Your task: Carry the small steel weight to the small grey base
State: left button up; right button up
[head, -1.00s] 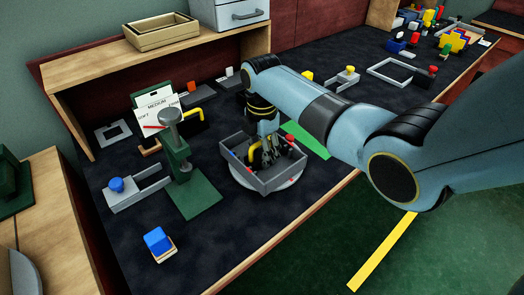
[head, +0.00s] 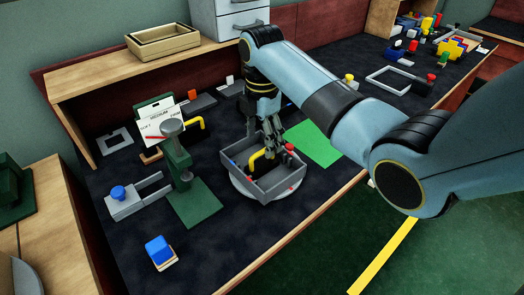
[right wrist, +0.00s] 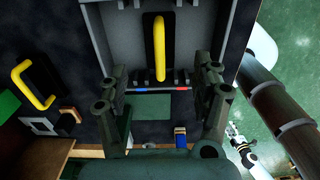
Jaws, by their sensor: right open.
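I cannot clearly make out the small steel weight. A grey steel-looking cylinder (head: 172,128) tops a green stand (head: 180,165) in the head view, but I cannot tell if it is the weight. A small grey base (head: 122,205) with a blue knob lies left of the stand; whether it is the task's base is unclear. My right gripper (head: 275,150) is open and empty at the grey tray (head: 262,192), by its far right part. In the right wrist view its open fingers (right wrist: 163,88) show either side of the tray's yellow handle (right wrist: 159,50). My left gripper is out of view.
The tray stands on a round pale plate (head: 240,187). A blue block (head: 158,249) lies at the front, a green sheet (head: 315,144) right of the tray. A grey frame (head: 392,79) and several coloured blocks lie farther right. A wooden shelf (head: 110,75) bounds the back left.

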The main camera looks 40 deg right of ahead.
jog(key=shift+r, duration=2.1)
